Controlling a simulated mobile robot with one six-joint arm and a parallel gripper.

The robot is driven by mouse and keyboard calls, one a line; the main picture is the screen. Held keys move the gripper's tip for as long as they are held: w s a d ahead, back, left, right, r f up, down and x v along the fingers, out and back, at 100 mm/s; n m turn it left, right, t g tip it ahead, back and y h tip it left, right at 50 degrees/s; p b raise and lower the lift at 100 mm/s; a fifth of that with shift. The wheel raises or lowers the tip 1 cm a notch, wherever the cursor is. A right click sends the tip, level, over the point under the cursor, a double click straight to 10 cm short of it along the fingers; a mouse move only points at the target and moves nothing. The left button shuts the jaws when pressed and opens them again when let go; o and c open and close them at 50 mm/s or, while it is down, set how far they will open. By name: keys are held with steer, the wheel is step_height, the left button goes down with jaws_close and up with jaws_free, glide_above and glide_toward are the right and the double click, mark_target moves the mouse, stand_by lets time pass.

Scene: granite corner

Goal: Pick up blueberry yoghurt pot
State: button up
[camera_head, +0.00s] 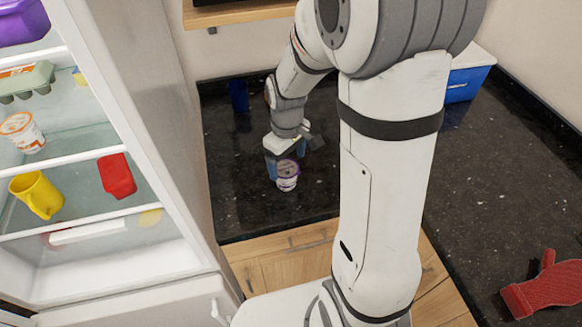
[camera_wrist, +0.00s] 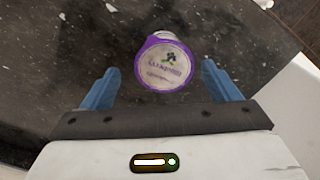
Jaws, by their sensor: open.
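The blueberry yoghurt pot (camera_head: 287,183) is a small white tub with a purple rim, standing upright on the dark granite counter. In the wrist view its round purple-edged lid (camera_wrist: 166,63) shows from above, with printing on it. My gripper (camera_head: 287,170) is at the pot, pointing down. In the wrist view its two blue fingers (camera_wrist: 160,85) are spread wide, with the pot centred between them and slightly beyond their tips. The fingers look apart from the pot, with a gap on each side. The pot's lower side is hidden in the wrist view.
An open fridge (camera_head: 75,140) on the left holds a yellow mug (camera_head: 37,194), a red container (camera_head: 117,176) and another yoghurt pot (camera_head: 22,132). A blue cup (camera_head: 238,95) stands farther back on the counter.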

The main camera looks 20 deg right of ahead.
mark_target(286, 168)
steer(key=f, duration=0.3)
steer(key=f+p, duration=0.1)
steer(key=f, duration=0.1)
steer(key=shift+s+a+f, duration=0.1)
steer(key=shift+a+f, duration=0.15)
steer(key=shift+f, duration=0.05)
steer(key=c, duration=1.1)
steer(key=shift+o, duration=0.2)
steer(key=shift+r, duration=0.1)
